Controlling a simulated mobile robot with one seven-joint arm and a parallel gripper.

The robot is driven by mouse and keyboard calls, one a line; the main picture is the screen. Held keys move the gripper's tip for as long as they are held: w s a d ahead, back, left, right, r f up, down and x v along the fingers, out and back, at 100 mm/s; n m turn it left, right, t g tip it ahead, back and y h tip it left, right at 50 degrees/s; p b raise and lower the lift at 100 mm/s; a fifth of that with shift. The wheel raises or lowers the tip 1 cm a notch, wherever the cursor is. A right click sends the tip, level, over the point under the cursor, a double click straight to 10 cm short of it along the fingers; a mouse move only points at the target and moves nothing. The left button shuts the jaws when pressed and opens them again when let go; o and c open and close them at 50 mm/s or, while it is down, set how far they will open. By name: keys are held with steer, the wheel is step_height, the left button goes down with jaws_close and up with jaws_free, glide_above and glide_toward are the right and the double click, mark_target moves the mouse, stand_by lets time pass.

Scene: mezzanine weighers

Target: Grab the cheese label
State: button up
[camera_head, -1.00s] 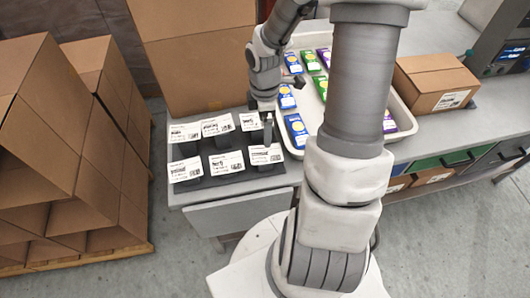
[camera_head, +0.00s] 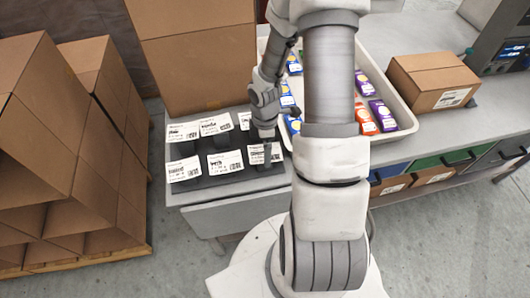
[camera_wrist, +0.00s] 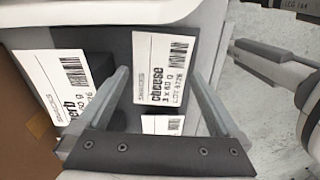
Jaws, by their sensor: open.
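The cheese label (camera_wrist: 163,66) is a white card with black print and a barcode on a dark holder. It lies between the two spread fingers of my gripper (camera_wrist: 158,75) in the wrist view. Neither finger visibly clamps it. In the head view the cheese label (camera_head: 268,153) is at the front right of the label group, with my gripper (camera_head: 267,137) just above its back edge. The herb label (camera_wrist: 60,84) is beside it, outside the left finger. Another label (camera_wrist: 162,124) shows between the fingers, partly hidden by the gripper's base.
Several more labels on dark holders (camera_head: 183,132) stand close by on the grey table (camera_head: 225,195). A white tray (camera_head: 405,105) of coloured packs is to the right, with a cardboard box (camera_head: 435,80) beyond. Stacked boxes (camera_head: 60,150) stand at left.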

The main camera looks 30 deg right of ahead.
steer(key=c, duration=1.1)
steer(key=shift+o, duration=0.2)
steer(key=shift+r, duration=0.1)
